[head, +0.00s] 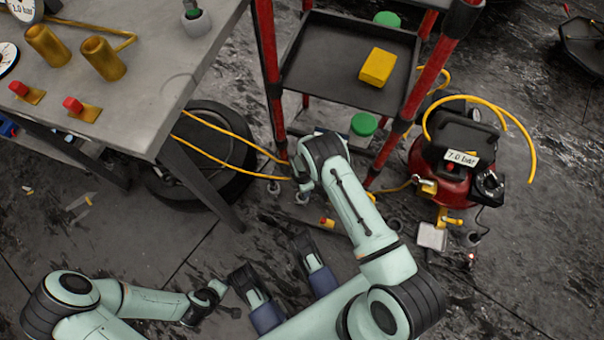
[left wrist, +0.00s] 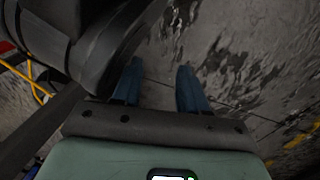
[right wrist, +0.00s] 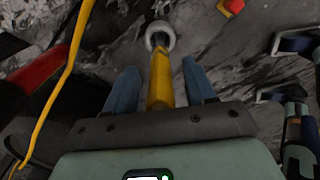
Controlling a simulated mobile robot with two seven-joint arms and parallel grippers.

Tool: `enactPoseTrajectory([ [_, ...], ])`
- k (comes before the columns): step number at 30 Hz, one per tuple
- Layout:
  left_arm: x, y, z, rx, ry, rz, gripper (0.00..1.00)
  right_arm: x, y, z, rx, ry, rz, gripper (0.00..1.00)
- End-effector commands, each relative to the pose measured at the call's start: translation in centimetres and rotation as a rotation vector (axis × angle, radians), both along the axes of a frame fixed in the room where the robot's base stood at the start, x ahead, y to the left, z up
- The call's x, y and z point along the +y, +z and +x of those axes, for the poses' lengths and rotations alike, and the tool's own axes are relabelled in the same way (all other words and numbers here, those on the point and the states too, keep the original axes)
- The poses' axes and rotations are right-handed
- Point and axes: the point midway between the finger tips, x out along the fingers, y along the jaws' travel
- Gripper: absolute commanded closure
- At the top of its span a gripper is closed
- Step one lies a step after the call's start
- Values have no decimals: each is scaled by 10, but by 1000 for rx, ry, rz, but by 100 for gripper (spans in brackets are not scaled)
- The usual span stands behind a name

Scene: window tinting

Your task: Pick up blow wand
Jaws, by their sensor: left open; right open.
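What looks like the blow wand (right wrist: 160,78) is a straight yellow rod in the right wrist view. Its far end meets a pale round ring (right wrist: 160,36) near the floor. My right gripper (right wrist: 159,68) is open, with one blue finger on each side of the rod and gaps visible between. The rod's near end is hidden behind the gripper's body. In the head view my right wrist (head: 325,150) covers the rod. My left gripper (left wrist: 160,68) is open and empty over the dark floor.
A red-framed cart (head: 345,72) carries a yellow block (head: 377,67). A red compressor (head: 440,180) labelled 7.0 bar stands at the right, with yellow hoses. A grey workbench (head: 165,85) is at upper left, a black tyre (head: 185,180) beneath. A small red-yellow piece (head: 327,222) lies on the floor.

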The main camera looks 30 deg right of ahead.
Motion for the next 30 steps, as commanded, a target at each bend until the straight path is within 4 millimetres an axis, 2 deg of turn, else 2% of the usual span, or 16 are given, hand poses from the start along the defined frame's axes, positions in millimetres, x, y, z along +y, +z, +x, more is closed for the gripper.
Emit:
enactPoseTrajectory([
  [2, 0, 1, 0, -1, 0, 0, 57, 0, 1, 0, 0, 0, 0, 46],
  [3, 0, 1, 1, -1, 0, 0, 57, 0, 1, 0, 0, -1, 0, 59],
  [7, 0, 1, 1, -2, 0, 0, 57, 0, 1, 0, 0, -1, 0, 100],
  [20, -1, 5, 4, -14, -1, 0, 57, 0, 7, 1, -1, -2, 1, 100],
  [26, -3, 21, 20, -68, -3, 4, 57, 0, 34, 1, -3, -1, 1, 100],
  [30, -6, 39, 39, -130, -7, 6, 57, 0, 65, 1, -3, -1, 2, 100],
])
